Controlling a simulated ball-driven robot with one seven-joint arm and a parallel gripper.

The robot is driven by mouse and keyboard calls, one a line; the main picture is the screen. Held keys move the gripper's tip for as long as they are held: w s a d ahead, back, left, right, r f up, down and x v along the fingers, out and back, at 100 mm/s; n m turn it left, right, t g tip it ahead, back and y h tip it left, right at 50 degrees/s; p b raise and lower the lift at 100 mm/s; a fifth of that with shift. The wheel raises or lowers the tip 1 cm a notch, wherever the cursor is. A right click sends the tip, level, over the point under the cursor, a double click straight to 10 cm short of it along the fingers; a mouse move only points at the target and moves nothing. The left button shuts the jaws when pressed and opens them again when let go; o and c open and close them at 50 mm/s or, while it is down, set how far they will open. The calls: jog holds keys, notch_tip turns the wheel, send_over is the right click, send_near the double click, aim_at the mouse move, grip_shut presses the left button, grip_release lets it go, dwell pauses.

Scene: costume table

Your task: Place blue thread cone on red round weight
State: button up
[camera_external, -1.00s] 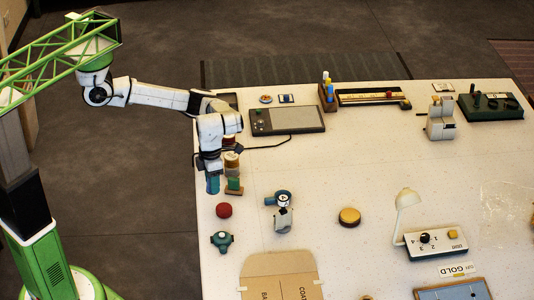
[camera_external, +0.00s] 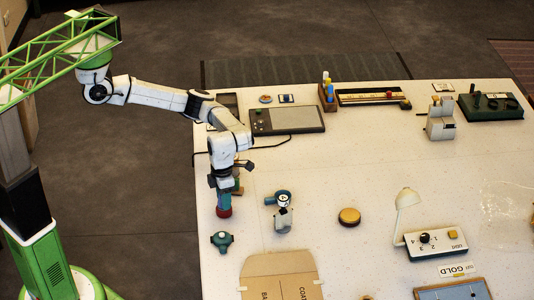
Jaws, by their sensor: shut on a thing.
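The blue thread cone (camera_external: 224,199) is upright below my gripper (camera_external: 224,186) near the table's left edge. My gripper is shut on the cone's upper part, which is partly hidden by the jaws. The red round weight (camera_external: 224,212) is directly under the cone in the picture, and only its lower front part shows. I cannot tell whether the cone's base touches the weight or is just above it.
A teal-capped object (camera_external: 222,241) is in front of the weight. A blue-and-white device (camera_external: 281,208) stands to the right.

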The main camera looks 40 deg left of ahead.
jog(key=o, duration=1)
jog(key=shift+o, duration=0.2)
notch_tip(320, 180, up, 12)
jog(key=shift+r+b, duration=0.1)
jog(key=shift+b, duration=0.3)
